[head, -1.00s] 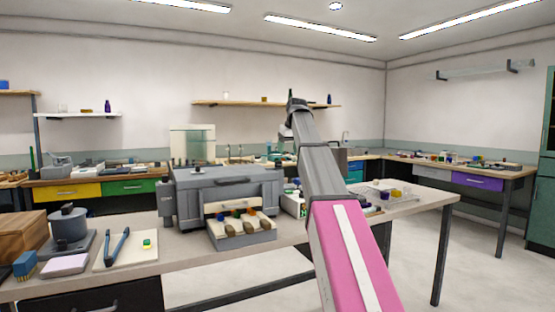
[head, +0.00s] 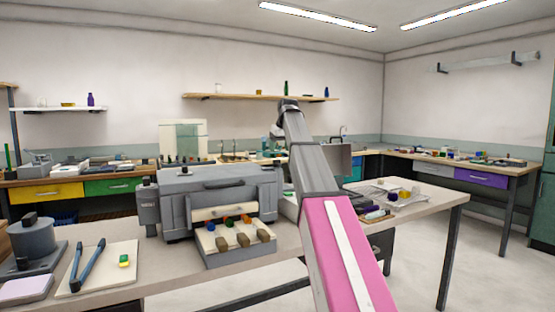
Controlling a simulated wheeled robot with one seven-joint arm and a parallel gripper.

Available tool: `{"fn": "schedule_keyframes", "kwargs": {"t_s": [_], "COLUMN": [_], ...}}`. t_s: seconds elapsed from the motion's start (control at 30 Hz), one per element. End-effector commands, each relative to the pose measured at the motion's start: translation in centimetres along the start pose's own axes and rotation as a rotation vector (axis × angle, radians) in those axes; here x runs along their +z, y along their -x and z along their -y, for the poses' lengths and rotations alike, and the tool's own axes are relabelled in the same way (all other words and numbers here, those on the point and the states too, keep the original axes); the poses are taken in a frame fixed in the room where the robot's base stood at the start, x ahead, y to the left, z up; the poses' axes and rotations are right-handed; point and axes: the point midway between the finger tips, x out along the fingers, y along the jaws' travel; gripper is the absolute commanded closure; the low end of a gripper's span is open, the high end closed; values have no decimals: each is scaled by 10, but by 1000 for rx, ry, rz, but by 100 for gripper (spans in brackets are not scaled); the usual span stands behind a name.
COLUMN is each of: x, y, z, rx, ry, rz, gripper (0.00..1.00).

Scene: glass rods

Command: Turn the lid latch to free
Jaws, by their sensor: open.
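A grey lidded machine (head: 215,192) stands on the near bench, left of my arm. A cream-topped rack (head: 236,236) with brown pieces and coloured ends sits at the machine's open front. My arm rises right of the machine, its far end above the bench. My gripper's fingers cannot be seen; the arm hides that part.
A cream board (head: 98,265) with blue tongs (head: 87,265) and a green-yellow piece (head: 124,261) lies at left. A grey round device (head: 32,240) stands beside it. A clear tray (head: 400,195) with small items is right of my arm. Bare bench shows along the front edge.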

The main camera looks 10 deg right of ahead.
Motion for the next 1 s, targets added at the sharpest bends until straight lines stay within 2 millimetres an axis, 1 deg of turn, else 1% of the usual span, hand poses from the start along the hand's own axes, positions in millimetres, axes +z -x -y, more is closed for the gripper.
{"fn": "schedule_keyframes", "kwargs": {"t_s": [0.03, 0.1, 0.2, 0.33, 0.5, 0.77, 0.8, 0.87, 0.9, 0.97, 1.0], "x": [1, 0, 0, 0, 0, 0, 0, 0, 0, 0, 0], "y": [-10, -22, -36, -50, -57, -57, -57, -57, -57, -57, -57], "z": [0, 0, 0, 0, 0, 0, 0, 0, 0, 0, 0], "rx": [-1, 0, 0, 0, 0, 0, 0, 0, 0, 0, 0], "ry": [0, 0, 0, 0, 0, 0, 0, 0, 0, 0, 0], "rz": [2, 1, 1, 0, 0, 0, 0, 0, 0, 0, 0], "gripper": [34, 34, 34, 34, 34, 34, 48, 67, 80, 100, 100]}}
